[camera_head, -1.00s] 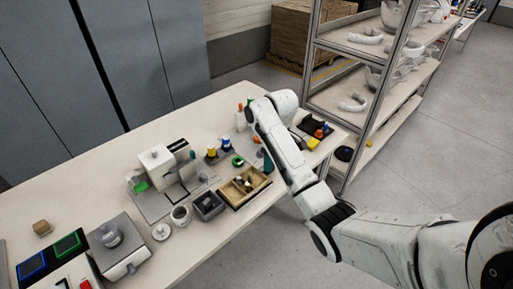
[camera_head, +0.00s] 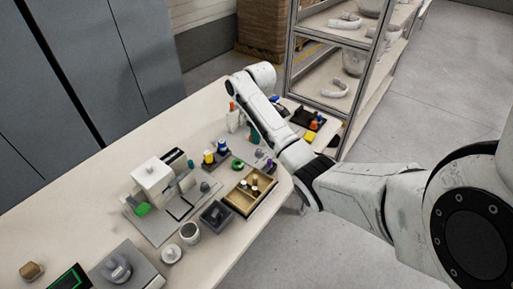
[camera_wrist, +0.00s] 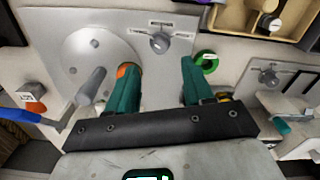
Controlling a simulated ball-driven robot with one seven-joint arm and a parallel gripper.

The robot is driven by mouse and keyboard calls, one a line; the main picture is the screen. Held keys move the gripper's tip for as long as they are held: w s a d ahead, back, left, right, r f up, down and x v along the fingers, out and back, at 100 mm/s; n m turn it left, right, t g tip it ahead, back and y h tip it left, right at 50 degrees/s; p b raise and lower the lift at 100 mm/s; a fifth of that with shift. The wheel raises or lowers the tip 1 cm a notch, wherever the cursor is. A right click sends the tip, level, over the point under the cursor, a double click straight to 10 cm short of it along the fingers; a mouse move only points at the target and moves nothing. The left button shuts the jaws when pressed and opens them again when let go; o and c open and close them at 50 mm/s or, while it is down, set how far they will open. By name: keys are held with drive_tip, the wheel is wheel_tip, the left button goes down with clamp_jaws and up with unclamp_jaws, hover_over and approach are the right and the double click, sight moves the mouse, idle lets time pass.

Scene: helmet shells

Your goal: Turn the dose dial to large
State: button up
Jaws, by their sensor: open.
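A small grey dial knob (camera_wrist: 160,42) with several small labels around it sits on a pale grey plate (camera_wrist: 210,18) in the wrist view. The label words are too small to read, and I cannot tell its setting. My gripper (camera_wrist: 158,66) is open, with teal fingers on either side of an empty gap. The knob shows in line with this gap, just beyond the fingertips, and nothing is held. A second grey knob with labels (camera_wrist: 268,77) stands on another panel at the right. In the head view my arm hides most of the gripper's surroundings.
A pale round disc (camera_wrist: 95,60) with a grey handle (camera_wrist: 91,86) is left of the fingers. A green ring (camera_wrist: 207,61) lies by the right finger. A wooden divided tray (camera_head: 236,200) and a white machine (camera_head: 152,178) stand on the bench. The floor at right is clear.

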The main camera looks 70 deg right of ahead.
sight(259, 150)
wheel_tip(259, 150, down, 8)
drive_tip(key=shift+f, duration=0.15)
drive_tip(key=shift+c, duration=0.4)
clamp_jaws()
